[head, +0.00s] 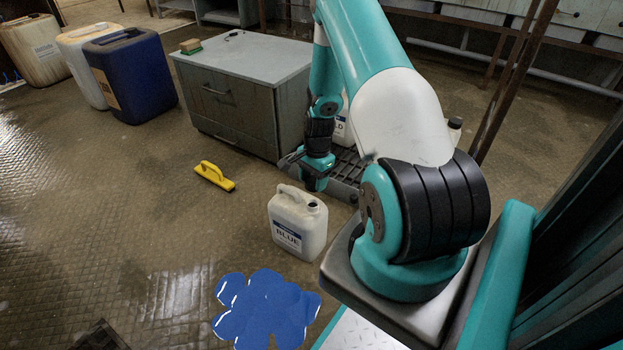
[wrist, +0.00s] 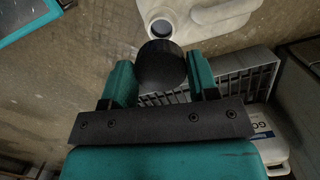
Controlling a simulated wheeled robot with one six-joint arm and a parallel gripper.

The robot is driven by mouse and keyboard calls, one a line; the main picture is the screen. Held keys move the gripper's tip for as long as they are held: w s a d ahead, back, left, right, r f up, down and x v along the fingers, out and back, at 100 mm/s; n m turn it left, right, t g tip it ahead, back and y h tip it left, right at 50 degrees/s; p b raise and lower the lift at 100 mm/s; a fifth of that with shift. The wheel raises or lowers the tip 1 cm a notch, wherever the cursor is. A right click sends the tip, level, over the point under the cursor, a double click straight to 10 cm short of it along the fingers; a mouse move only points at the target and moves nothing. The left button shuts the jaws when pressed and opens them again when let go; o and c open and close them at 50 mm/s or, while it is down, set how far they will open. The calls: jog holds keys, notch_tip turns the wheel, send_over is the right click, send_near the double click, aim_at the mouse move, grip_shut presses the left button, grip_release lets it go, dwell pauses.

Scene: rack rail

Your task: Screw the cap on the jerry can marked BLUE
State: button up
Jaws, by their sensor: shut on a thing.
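The white jerry can (head: 299,228) marked BLUE stands upright on the floor, its dark open mouth at the top. In the wrist view the can (wrist: 205,28) is at the top, with its round mouth just beyond the cap. A round black cap (wrist: 160,62) is between the two teal fingers of my gripper (wrist: 161,76), which is shut on it. The cap is apart from the mouth in the picture; its height above it I cannot tell. In the head view my gripper (head: 318,182) is just behind and above the can, and the cap is not clearly visible.
A second white can (head: 342,133), its label partly hidden by my arm, stands by a grey floor grate (head: 348,168). A grey cabinet (head: 235,125) is behind. Large drums (head: 135,78) stand far left.

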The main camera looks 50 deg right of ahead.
jog(key=b, duration=0.4)
send_over(312, 203)
jog(key=shift+s+f, duration=0.15)
jog(key=shift+f, duration=1.95)
jog(key=shift+f+b, duration=0.4)
jog(key=shift+f, duration=0.45)
jog(key=shift+f, duration=1.45)
dwell(0.3)
jog(key=m+p, duration=0.2)
jog(key=m, duration=0.2)
jog(key=shift+r, duration=0.15)
jog(key=m+t+p, duration=0.1)
jog(key=m, duration=0.4)
jog(key=shift+h+p, duration=0.3)
jog(key=m+p, duration=0.1)
jog(key=m, duration=0.3)
jog(key=m+p, duration=0.1)
jog(key=m, duration=0.3)
jog(key=shift+f+h, duration=0.2)
jog(key=shift+h, duration=0.2)
